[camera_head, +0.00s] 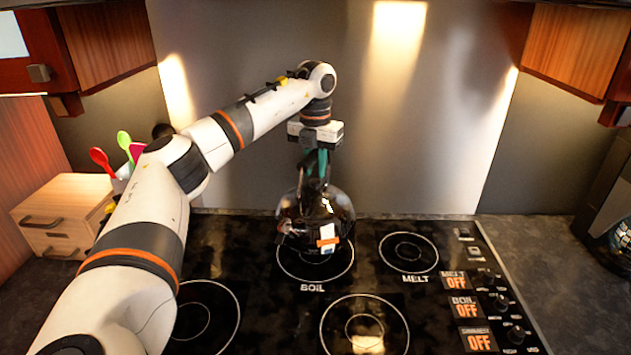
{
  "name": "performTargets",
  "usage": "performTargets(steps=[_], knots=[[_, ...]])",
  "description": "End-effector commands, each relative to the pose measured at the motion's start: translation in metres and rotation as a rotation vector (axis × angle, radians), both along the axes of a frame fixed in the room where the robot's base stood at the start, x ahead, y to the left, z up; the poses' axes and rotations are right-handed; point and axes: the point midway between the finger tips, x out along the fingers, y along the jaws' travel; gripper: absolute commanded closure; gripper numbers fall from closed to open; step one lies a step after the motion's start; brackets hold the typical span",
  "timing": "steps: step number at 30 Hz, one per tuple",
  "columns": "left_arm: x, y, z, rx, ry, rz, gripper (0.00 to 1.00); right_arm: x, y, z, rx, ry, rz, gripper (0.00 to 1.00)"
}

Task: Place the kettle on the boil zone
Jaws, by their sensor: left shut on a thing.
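The kettle (318,218) is dark, rounded and glossy, with an orange-and-white mark low on its front. It is upright over the boil zone (315,273), the ring marked BOIL at the back of the black cooktop. I cannot tell whether its base touches the surface. My left gripper (315,165) points down from above and is shut on the kettle's top handle. The gripper's fingers partly hide the handle, and the kettle hides the back of the ring. My right gripper is not in view.
The melt zone (408,252) is bare, right of the kettle. A front ring (364,325) is also bare. Knobs (501,303) and OFF labels line the cooktop's right side. A wooden drawer box (62,215) and colored utensils (124,145) stand at left. A metal backsplash rises behind.

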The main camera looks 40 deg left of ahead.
Motion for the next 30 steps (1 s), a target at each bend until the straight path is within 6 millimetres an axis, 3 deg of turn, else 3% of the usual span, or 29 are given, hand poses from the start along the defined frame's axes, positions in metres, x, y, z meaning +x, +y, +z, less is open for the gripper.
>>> performTargets(steps=[4,19,30], knots=[[0.000,0.000,-0.018,-0.001,-0.003,0.000,1.00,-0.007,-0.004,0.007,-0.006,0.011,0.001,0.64],[0.000,0.000,-0.064,0.000,-0.005,0.001,1.00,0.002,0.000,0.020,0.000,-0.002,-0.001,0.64],[0.001,0.000,-0.069,-0.001,-0.008,0.001,1.00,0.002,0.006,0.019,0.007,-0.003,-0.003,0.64]])
